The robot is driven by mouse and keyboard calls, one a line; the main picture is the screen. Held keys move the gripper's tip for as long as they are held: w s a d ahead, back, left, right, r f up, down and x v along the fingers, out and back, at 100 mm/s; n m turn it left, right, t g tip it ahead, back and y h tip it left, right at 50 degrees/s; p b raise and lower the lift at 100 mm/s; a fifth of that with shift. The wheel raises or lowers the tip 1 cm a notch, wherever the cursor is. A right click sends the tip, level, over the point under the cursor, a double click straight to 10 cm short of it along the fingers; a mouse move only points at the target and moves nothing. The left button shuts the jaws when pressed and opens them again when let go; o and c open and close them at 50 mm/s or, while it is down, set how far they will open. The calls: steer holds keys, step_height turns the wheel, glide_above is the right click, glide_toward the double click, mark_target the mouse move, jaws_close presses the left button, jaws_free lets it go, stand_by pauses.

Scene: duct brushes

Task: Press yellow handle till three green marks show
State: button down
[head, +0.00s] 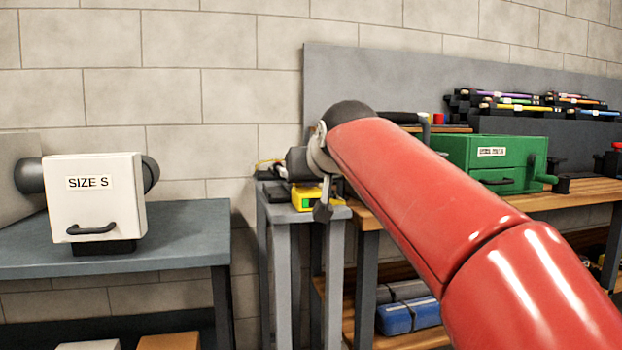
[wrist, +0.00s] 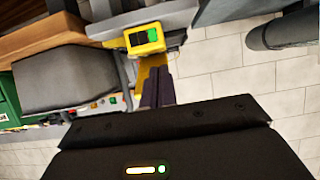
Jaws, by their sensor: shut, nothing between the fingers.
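A yellow device (head: 304,197) with a small dark and green display sits on top of the narrow grey stand in the head view. It also shows in the wrist view (wrist: 146,38), where its display has green patches on black. How many separate marks are lit is too small to tell. A yellow bar (wrist: 143,76), which looks like the handle, runs down from the device beside and partly behind my fingers. My gripper (wrist: 157,72) is shut and empty, its dark fingertips just below the device. Whether the fingers touch the yellow bar I cannot tell.
A grey stand (head: 282,214) carries the device. A white box marked SIZE S (head: 96,200) stands on the left table (head: 180,232). A green box (head: 492,160) sits on the wooden bench (head: 575,199) at right. My red arm blocks the middle of the head view.

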stand_by(0.3)
steer(key=v, duration=0.7)
steer(key=shift+s+p, duration=0.3)
steer(key=shift+s, duration=0.05)
steer(key=shift+r, duration=0.2)
